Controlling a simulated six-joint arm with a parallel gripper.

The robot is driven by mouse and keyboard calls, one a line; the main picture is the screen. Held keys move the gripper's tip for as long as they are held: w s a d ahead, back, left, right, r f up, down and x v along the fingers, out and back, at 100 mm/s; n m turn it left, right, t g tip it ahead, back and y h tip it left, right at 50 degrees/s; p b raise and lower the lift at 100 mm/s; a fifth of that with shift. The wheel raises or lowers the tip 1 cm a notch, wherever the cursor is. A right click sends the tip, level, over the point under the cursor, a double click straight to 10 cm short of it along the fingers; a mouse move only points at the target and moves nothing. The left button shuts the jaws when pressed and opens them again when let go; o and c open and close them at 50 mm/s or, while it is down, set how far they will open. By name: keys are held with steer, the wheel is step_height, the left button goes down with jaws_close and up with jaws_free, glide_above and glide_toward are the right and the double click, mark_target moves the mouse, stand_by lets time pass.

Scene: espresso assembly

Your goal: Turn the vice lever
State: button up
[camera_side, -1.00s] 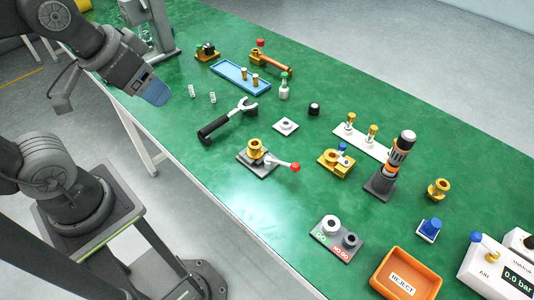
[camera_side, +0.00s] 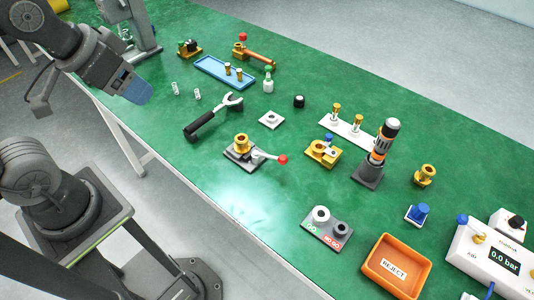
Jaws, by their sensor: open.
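The vice (camera_side: 241,153) sits on the green table near its front edge, a dark base plate with a brass round part on top. Its lever (camera_side: 266,156) is a metal rod with a red ball knob (camera_side: 282,159) pointing right. My gripper (camera_side: 137,92) is at the upper left, above the table's front edge and well apart from the vice. Its fingers are small and partly hidden in this view, with a blue part showing at the end. Nothing is seen held in it.
A black-handled wrench (camera_side: 212,118) lies just behind the vice. A brass fixture (camera_side: 322,152) and a black-and-orange upright tool (camera_side: 380,150) stand to the right. An orange reject tray (camera_side: 398,266) and a grey two-hole gauge block (camera_side: 327,229) are nearer the front. The table between vice and gauge block is clear.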

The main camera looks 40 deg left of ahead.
steer(key=shift+c, duration=0.3)
steer(key=shift+w+r, duration=0.1)
steer(key=shift+c, duration=0.6)
steer(key=m+g, duration=0.8)
steer(key=m, duration=1.2)
glide_above(284, 157)
steer(key=w, duration=0.3)
steer(key=w+f+x, duration=0.1)
steer(key=w+x, duration=0.2)
steer(key=x, duration=2.5)
steer(key=shift+f, duration=0.15)
steer(key=shift+c, duration=0.5)
jaws_close()
